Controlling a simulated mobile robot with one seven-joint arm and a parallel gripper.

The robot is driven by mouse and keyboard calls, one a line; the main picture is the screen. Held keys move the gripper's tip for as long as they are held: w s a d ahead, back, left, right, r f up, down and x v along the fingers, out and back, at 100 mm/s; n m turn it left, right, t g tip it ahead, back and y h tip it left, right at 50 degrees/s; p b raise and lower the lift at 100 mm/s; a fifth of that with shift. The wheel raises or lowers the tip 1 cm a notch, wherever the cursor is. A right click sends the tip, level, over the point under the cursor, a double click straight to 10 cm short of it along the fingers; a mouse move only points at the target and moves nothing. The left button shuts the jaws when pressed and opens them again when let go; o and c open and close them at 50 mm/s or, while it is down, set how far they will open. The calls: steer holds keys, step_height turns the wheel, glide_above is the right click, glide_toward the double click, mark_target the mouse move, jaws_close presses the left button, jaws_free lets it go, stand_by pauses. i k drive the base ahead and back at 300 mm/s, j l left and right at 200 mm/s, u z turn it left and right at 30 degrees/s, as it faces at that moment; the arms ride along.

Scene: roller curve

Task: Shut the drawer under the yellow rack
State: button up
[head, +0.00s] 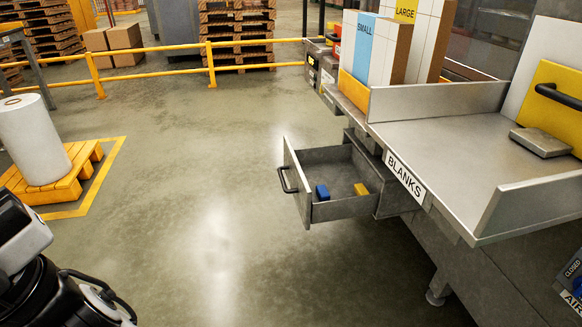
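A grey metal drawer (338,207) is pulled out to the left from the machine, below the tray level. It has a dark bar handle (284,180) on its front panel. A small blue block (322,192) and a small yellow block (361,189) lie inside it. Above and behind it, a yellow rack (353,90) holds upright cartons, among them a blue-sided one marked SMALL (365,45) and one marked LARGE. Part of my own arm shows at the lower left, far from the drawer. My gripper cannot be made out in this view.
A metal tray marked BLANKS (450,142) juts out right of and above the drawer. Open floor (200,190) lies left of the drawer. A white roll (33,138) stands on a small yellow pallet (62,180) at left. A yellow railing (150,50) crosses the back.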

mark_target(340, 167)
steer(key=i+j, duration=0.1)
steer(key=i, duration=0.85)
steer(key=j+z, duration=0.3)
steer(key=k+j+z, duration=0.1)
steer(key=z, duration=0.2)
steer(key=j, duration=0.1)
